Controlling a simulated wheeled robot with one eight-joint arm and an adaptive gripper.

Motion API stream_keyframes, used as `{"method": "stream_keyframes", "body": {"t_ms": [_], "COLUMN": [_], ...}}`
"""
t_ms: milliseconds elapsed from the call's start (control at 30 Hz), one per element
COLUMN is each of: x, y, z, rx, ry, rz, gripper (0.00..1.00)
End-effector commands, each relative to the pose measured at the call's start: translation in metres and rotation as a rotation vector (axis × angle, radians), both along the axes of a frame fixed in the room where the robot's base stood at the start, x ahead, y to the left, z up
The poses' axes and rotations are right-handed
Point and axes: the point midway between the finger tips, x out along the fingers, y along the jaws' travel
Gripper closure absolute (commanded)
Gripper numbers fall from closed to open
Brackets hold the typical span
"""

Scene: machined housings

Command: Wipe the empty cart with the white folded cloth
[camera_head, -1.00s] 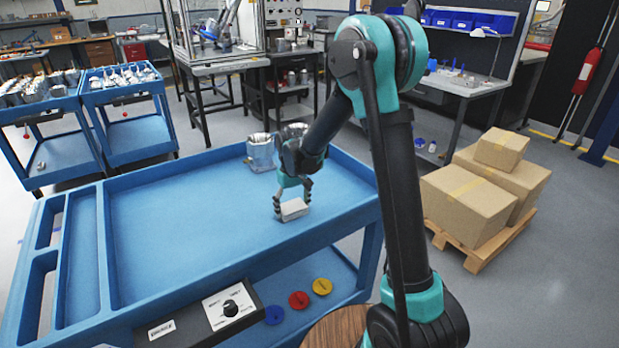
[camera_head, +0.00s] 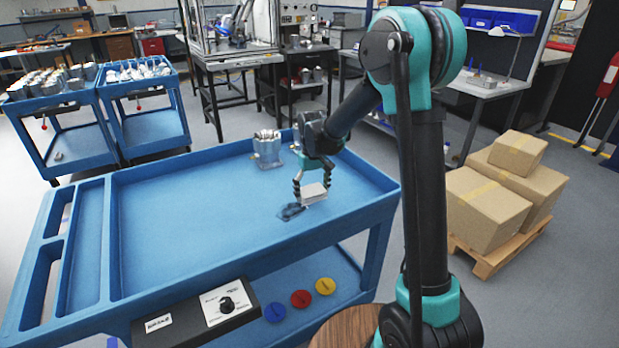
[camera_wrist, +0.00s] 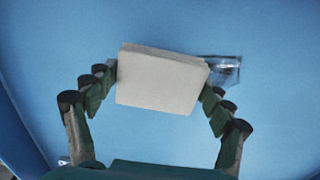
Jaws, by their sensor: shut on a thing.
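The white folded cloth (camera_head: 314,193) is in my gripper (camera_head: 311,187), pinched between its two fingers. It also shows in the wrist view (camera_wrist: 160,80), with a finger at each side edge. The cloth appears slightly above the top tray of the blue cart (camera_head: 200,222), toward its right end. A small dark patch (camera_head: 291,212) shows on the tray just left of and below the cloth; I cannot tell if it is shadow or a mark. A silvery metal housing (camera_head: 267,149) stands at the tray's far edge, behind my gripper. The rest of the tray looks bare.
The cart has a raised rim and a front control box (camera_head: 224,305). Red, blue and yellow discs (camera_head: 301,299) lie on its lower shelf. Cardboard boxes on a pallet (camera_head: 490,205) stand to the right. Two loaded blue carts (camera_head: 142,110) stand at the back left.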

Motion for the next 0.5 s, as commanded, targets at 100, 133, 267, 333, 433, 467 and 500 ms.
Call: {"method": "stream_keyframes", "body": {"t_ms": [100,133,267,333,433,467,500], "x": [0.002,0.002,0.003,0.005,0.006,0.006,0.006], "y": [-0.001,-0.001,-0.002,-0.002,-0.003,-0.003,-0.003], "z": [0.011,0.014,0.026,0.032,0.04,0.042,0.044], "rx": [0.0,0.0,0.0,0.0,0.0,0.0,0.0], "ry": [0.0,0.0,0.0,0.0,0.0,0.0,0.0], "rz": [-0.001,-0.001,-0.002,-0.003,-0.004,-0.004,-0.004], "gripper": [0.46,0.46,0.46,0.46,0.46,0.46,0.46]}}
